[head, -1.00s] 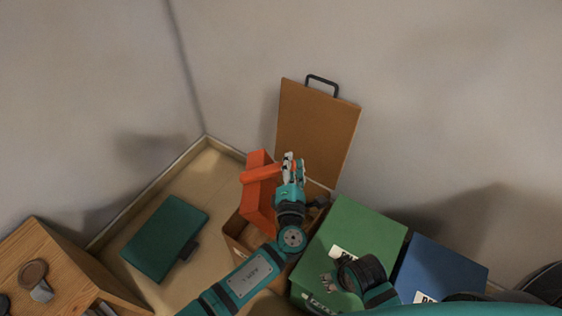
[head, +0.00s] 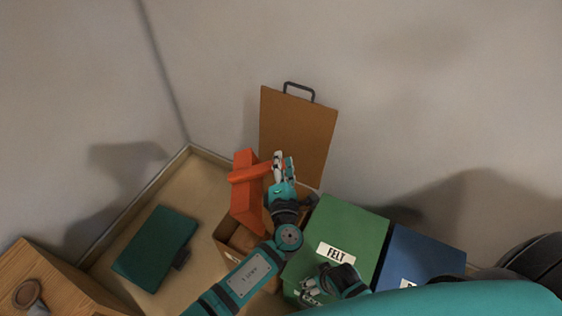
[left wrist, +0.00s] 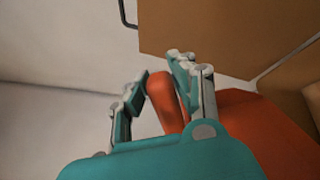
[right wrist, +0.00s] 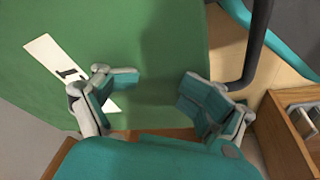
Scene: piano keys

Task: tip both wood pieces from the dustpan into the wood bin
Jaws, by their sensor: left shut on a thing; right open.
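The orange-red dustpan (head: 246,205) is steeply tilted above the open brown wood bin (head: 228,246), its lid (head: 297,135) raised behind. My left gripper (head: 279,167) is shut on the dustpan's handle. In the left wrist view the handle (left wrist: 164,100) lies between the fingers (left wrist: 158,82), and the pan body (left wrist: 268,135) is to the right. A brown shape (head: 243,239) shows inside the bin; I cannot tell whether it is a wood piece. No wood piece shows clearly on the dustpan. My right gripper (head: 312,288) is open and empty over the green felt bin.
The green felt bin (head: 352,225) stands right of the wood bin, with a blue bin (head: 425,255) beyond it. A dark green flat box (head: 155,245) lies at the left. A wooden cabinet (head: 55,280) stands front left. The walls are close behind.

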